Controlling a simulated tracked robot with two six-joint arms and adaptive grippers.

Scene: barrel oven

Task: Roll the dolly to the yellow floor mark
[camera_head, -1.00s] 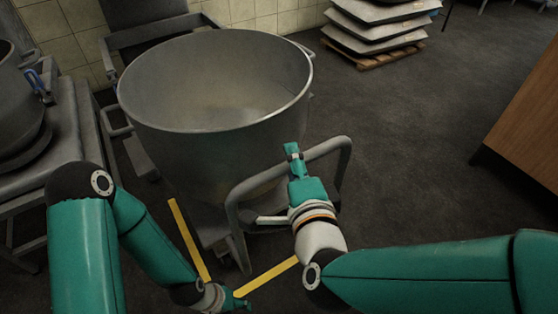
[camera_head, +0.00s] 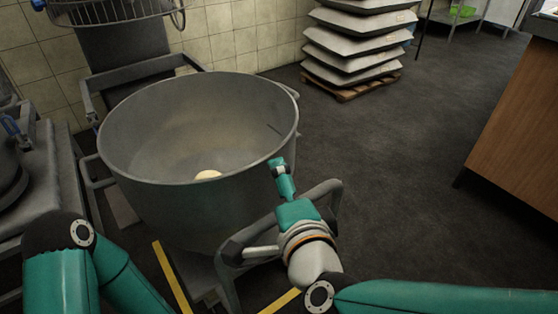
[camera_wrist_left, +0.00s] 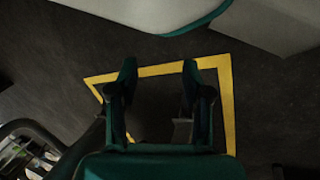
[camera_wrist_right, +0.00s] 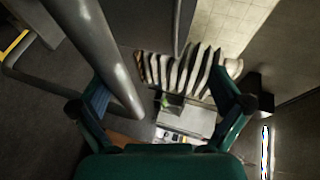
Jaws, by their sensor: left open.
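A large grey metal bowl (camera_head: 150,205) stands on the dolly, whose grey tubular handle (camera_head: 328,192) faces me. Yellow floor strips (camera_head: 170,275) show at the dolly's near side; the rest of the mark is hidden in the head view. The left wrist view shows a cornered yellow outline (camera_wrist_left: 228,110). My right gripper (camera_head: 279,168) is at the handle, near the bowl's rim. In the right wrist view its fingers (camera_wrist_right: 170,105) are apart, with a grey bar passing by the left finger. My left gripper (camera_wrist_left: 160,75) is open and empty above the floor.
A grey machine (camera_head: 125,50) with a wire guard stands behind the bowl. A stack of sacks (camera_head: 355,45) sits on a pallet at the back. A wooden counter (camera_head: 515,125) is at the right. Dark floor between them is clear.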

